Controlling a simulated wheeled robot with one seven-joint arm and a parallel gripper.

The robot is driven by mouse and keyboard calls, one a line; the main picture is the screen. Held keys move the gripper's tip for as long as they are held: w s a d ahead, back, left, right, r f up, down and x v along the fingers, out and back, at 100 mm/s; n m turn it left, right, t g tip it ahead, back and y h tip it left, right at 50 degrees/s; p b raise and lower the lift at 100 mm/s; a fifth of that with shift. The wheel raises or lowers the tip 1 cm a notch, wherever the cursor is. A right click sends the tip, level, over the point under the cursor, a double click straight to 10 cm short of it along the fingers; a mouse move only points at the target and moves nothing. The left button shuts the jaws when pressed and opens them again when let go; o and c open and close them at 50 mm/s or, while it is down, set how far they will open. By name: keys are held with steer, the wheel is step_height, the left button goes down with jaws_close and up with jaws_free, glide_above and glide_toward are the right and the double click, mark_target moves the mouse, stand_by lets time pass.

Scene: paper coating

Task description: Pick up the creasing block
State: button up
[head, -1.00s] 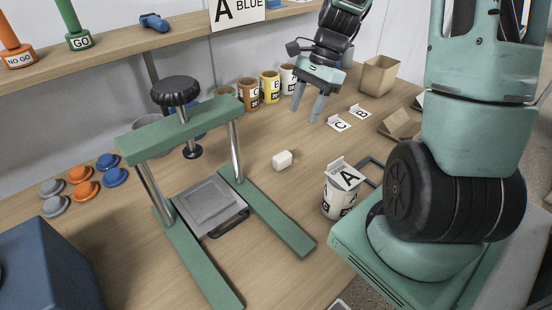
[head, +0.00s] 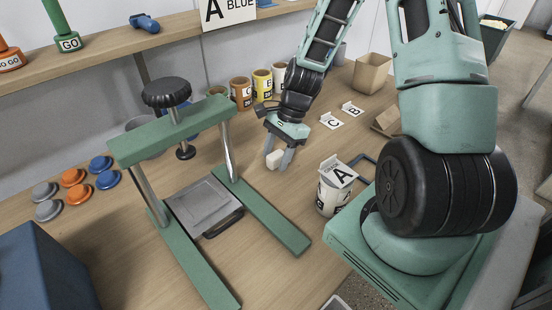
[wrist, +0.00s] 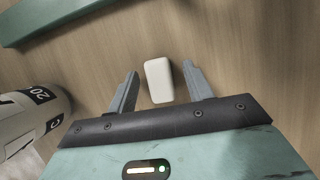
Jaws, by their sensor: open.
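The creasing block (head: 274,159) is a small white block with rounded edges on the wooden table, to the right of the green press. It also shows in the wrist view (wrist: 158,80), lying between and a little beyond my finger tips. My gripper (head: 278,160) is down at the block, fingers pointing at the table. In the wrist view my gripper (wrist: 162,82) is open, with a finger on each side of the block and a gap on both sides. Part of the block is hidden behind a finger in the head view.
The green press (head: 170,140) stands left of the block, its base rail (head: 262,215) close by. A white can labelled A (head: 334,190) stands to the right. Several coloured cups (head: 262,83) line the back. Cards C (head: 331,121) and B (head: 352,109) lie behind on the right.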

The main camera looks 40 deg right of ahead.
steer(key=shift+a+f, duration=0.1)
steer(key=shift+f, duration=0.1)
steer(key=c, duration=1)
steer(key=shift+o, duration=0.2)
steer(key=shift+r, duration=0.15)
